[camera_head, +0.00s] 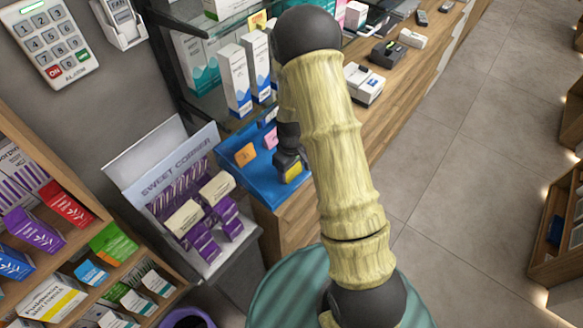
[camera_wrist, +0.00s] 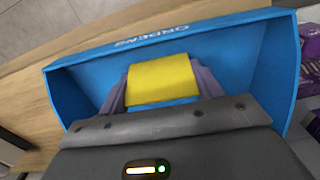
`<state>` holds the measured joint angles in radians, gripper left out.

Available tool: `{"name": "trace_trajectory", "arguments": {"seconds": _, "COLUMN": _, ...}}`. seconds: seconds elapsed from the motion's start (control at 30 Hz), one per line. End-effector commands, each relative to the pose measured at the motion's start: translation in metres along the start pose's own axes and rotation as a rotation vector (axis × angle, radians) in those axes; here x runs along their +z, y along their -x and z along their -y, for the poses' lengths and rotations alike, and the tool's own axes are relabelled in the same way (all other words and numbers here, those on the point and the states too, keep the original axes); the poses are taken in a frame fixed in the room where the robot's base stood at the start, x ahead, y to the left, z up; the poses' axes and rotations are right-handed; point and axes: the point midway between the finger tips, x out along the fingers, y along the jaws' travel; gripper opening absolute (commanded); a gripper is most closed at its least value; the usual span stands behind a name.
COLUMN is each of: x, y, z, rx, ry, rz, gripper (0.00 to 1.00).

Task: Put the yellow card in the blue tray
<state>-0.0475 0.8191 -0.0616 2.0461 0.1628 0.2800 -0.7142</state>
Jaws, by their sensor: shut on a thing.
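The yellow card (camera_wrist: 162,79) is held between the two fingers of my gripper (camera_wrist: 160,90) in the wrist view. In the head view the yellow card (camera_head: 293,172) shows just below my gripper (camera_head: 291,165). The blue tray (camera_wrist: 95,75) lies beneath the card in the wrist view, and its walls surround the card on the sides. In the head view the blue tray (camera_head: 262,187) sits on the counter end, with my gripper over its right part. I cannot tell whether the card touches the tray floor.
An orange card (camera_head: 245,154) and a pink card (camera_head: 271,138) are at the tray in the head view. White boxes (camera_head: 235,80) stand behind it. A purple sweets display (camera_head: 190,205) is to the left. Devices (camera_head: 388,53) lie along the wooden counter.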

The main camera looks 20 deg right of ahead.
Motion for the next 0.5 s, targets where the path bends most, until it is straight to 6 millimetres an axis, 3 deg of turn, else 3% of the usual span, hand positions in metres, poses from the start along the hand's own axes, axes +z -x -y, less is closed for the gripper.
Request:
{"name": "trace_trajectory", "arguments": {"seconds": 0.17, "x": 0.0002, "y": -0.0034, "z": 0.0, "rx": 0.0, "ry": 0.0, "rz": 0.001, "gripper": 0.44}}
{"name": "trace_trajectory", "arguments": {"seconds": 0.2, "x": 0.0002, "y": -0.0035, "z": 0.0, "rx": 0.0, "ry": 0.0, "rz": 0.0, "gripper": 0.66}}
{"name": "trace_trajectory", "arguments": {"seconds": 0.3, "x": 0.0001, "y": -0.0026, "z": 0.0, "rx": 0.0, "ry": 0.0, "rz": 0.0, "gripper": 0.86}}
{"name": "trace_trajectory", "arguments": {"seconds": 0.5, "x": 0.0002, "y": -0.0025, "z": 0.0, "rx": 0.0, "ry": 0.0, "rz": 0.001, "gripper": 0.86}}
